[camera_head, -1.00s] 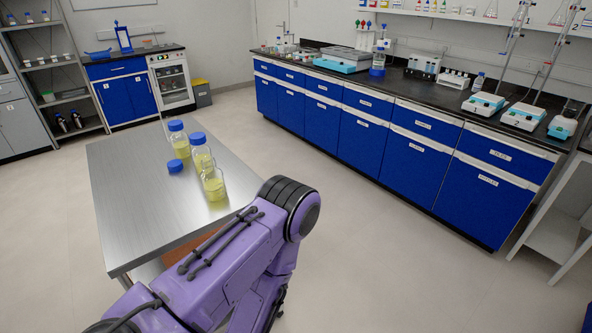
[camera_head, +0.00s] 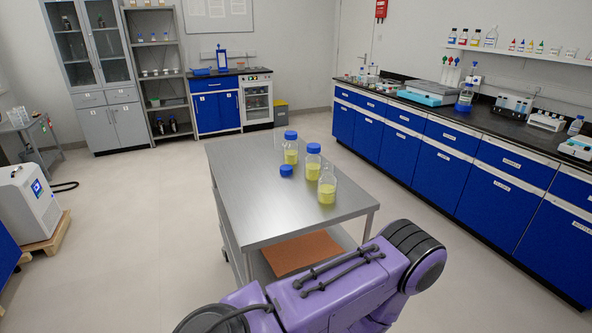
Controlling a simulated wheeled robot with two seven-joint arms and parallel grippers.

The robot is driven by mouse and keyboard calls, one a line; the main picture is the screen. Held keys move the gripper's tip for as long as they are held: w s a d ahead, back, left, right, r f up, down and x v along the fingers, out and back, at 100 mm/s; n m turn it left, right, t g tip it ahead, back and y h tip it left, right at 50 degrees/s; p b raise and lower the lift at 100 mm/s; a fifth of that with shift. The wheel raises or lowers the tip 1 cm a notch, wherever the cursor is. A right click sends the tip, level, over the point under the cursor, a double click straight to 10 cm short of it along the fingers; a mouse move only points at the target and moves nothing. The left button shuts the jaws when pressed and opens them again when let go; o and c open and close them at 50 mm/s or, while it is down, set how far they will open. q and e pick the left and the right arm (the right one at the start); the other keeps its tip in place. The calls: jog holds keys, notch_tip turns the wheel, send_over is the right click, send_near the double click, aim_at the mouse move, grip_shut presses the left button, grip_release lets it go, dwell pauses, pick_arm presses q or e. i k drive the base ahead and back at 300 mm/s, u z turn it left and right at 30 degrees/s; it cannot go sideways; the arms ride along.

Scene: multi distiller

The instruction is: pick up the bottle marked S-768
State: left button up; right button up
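Three clear glass bottles with yellow-green liquid stand upright on a steel table (camera_head: 250,205). The back bottle (camera_head: 291,156) and the middle bottle (camera_head: 312,171) have blue caps. The front bottle (camera_head: 327,192) is open at the top. A loose blue cap (camera_head: 286,171) lies on the table to the left of the bottles. I cannot read any marking, so I cannot tell which one is S-768. A purple arm of mine crosses the bottom of the view, in front of the table's near edge. Neither gripper is in view.
A long blue bench (camera_head: 455,160) with lab devices runs along the right wall. Shelves (camera_head: 160,80) and a grey cabinet (camera_head: 112,125) stand at the back left. A white machine (camera_head: 28,205) sits on a wooden pallet at the left. The floor left of the table is clear.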

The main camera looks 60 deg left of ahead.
aim_at(327, 183)
jog(key=k, duration=0.35)
jog(key=u, duration=0.95)
